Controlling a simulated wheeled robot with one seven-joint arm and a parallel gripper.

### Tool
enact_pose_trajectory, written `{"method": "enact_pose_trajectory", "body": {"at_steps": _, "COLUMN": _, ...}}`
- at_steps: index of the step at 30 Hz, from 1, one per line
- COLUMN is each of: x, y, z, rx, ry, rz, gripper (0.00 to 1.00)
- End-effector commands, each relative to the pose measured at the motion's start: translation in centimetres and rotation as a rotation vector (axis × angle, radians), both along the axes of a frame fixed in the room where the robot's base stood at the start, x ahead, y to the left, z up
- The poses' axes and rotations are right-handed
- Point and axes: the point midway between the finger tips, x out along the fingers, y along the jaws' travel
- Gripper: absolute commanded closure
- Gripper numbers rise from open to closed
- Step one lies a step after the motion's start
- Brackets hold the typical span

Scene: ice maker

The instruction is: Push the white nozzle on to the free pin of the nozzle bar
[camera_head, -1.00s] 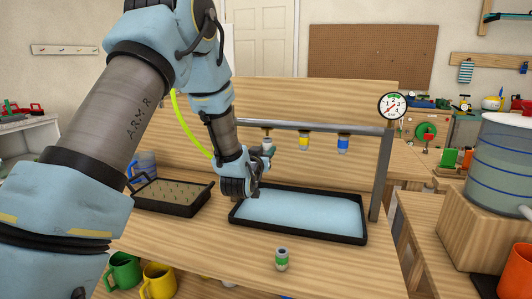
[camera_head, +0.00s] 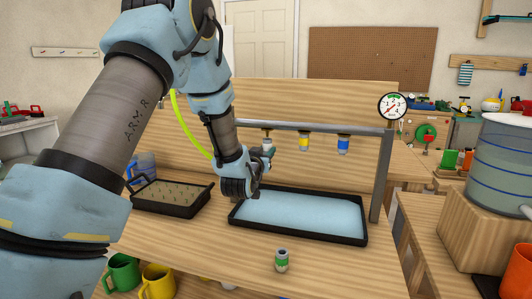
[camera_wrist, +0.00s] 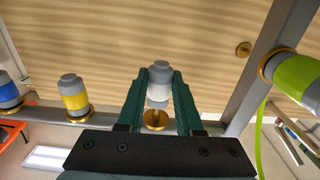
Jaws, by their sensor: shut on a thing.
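The white nozzle (camera_wrist: 159,84), with grey ends, is held between the two dark green fingers of my gripper (camera_wrist: 159,90) in the wrist view. A brass collar of the free pin (camera_wrist: 155,119) shows right at its lower end, in line with it. I cannot tell whether the nozzle is seated on the pin. In the head view the white nozzle (camera_head: 267,139) is just under the nozzle bar (camera_head: 325,128), with my gripper (camera_head: 267,150) at it. A yellow nozzle (camera_head: 304,141) and a blue nozzle (camera_head: 343,144) hang from the bar to the right.
A black tray with a pale blue bottom (camera_head: 302,238) lies under the bar. A green-banded nozzle (camera_head: 282,260) stands on the table in front. A dark pinned tray (camera_head: 190,208) is at left.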

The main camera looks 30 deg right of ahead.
Motion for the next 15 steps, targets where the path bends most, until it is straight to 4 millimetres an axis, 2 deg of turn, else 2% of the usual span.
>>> {"method": "enact_pose_trajectory", "body": {"at_steps": 15, "x": 0.01, "y": 0.0, "z": 0.79, "rx": -0.001, "ry": -0.001, "rz": 0.0, "gripper": 1.0}}
